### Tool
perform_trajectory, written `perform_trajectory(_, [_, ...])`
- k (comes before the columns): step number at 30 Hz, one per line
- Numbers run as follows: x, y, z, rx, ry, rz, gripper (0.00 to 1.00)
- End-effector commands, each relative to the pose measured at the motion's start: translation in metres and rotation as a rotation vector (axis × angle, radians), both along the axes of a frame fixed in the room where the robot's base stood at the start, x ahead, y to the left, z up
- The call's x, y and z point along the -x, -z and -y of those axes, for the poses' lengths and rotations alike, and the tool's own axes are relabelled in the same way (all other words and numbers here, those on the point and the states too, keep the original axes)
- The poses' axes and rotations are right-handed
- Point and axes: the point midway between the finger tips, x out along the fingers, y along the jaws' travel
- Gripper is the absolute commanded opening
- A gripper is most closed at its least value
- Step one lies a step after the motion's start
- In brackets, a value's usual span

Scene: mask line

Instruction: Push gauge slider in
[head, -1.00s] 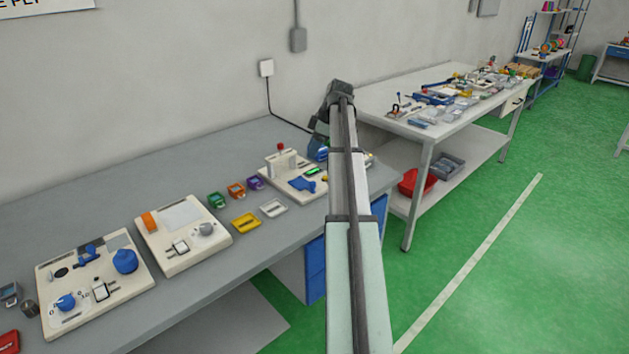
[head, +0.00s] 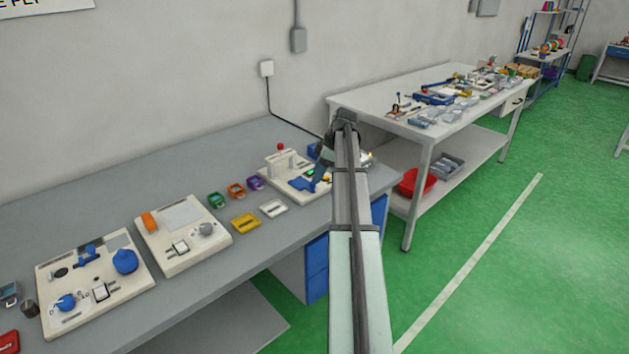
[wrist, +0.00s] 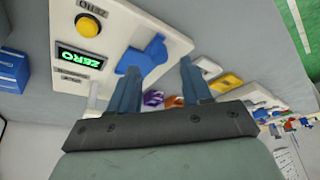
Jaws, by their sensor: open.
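The gauge is a cream board (head: 290,186) near the right end of the grey bench, with a post topped by a red knob. Nothing is held.
Small green, orange, purple, yellow and white trays (head: 245,222) lie left of the gauge. Two more cream panels (head: 182,235) stand farther left. A white table (head: 440,100) with many parts stands beyond the bench's right end.

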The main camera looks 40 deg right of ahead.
Motion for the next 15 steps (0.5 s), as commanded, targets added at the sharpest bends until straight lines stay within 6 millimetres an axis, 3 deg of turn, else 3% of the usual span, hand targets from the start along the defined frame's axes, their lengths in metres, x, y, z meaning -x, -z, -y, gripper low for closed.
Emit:
perform_trajectory(6, [-0.007, 0.025, -0.007, 0.0, 0.001, 0.0, 0.48])
perform_trajectory(15, [-0.01, 0.035, -0.01, 0.001, 0.0, 0.001, 0.48])
